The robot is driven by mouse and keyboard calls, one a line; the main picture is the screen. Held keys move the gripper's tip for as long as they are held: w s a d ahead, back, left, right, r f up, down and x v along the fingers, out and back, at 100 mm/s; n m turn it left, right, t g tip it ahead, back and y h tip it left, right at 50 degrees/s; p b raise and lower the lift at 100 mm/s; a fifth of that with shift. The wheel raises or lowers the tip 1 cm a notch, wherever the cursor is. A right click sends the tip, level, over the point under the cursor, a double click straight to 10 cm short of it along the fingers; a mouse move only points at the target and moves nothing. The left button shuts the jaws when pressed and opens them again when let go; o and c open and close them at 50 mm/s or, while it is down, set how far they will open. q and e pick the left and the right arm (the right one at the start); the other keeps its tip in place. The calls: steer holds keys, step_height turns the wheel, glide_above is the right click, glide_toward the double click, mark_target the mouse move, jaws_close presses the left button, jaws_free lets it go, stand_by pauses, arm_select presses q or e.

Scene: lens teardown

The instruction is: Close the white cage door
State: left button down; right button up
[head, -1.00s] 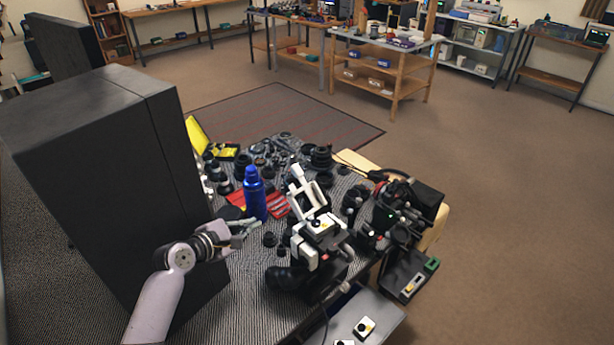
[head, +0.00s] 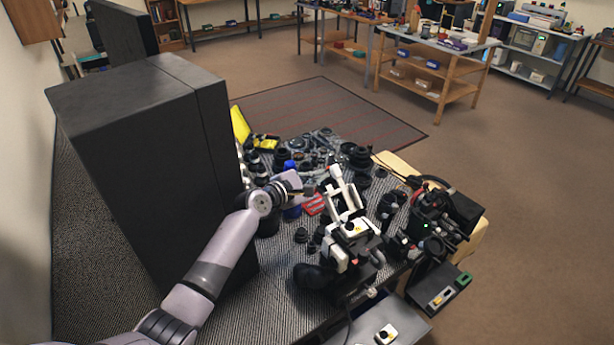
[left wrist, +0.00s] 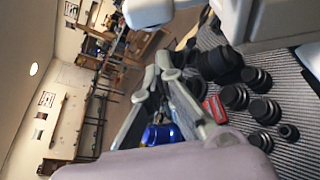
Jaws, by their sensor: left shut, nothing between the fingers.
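The white cage (head: 352,232) stands near the front of the mat-covered table, with a camera body at its base. Its door, a white open frame (head: 343,197), stands tilted up from the top of the cage. My left gripper (head: 306,189) is just left of the door frame, shut and empty; I cannot tell whether it touches the frame. In the left wrist view the closed fingers (left wrist: 166,72) point up the picture, and white parts of the cage (left wrist: 285,22) show at the top right. My right gripper is not in view.
A tall black cabinet (head: 150,150) is on the left. Black equipment (head: 440,215) crowds the right.

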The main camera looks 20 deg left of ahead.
arm_select(q)
steer(key=shift+s+d+r+p, duration=0.3)
steer(key=shift+s+d+r, duration=0.05)
steer(key=shift+r, duration=0.15)
steer(key=shift+s+d+r+p, duration=0.3)
steer(key=shift+s+r, duration=0.05)
steer(key=shift+r, duration=0.15)
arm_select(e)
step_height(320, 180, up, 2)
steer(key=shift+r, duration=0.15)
arm_select(q)
steer(key=shift+w, duration=0.1)
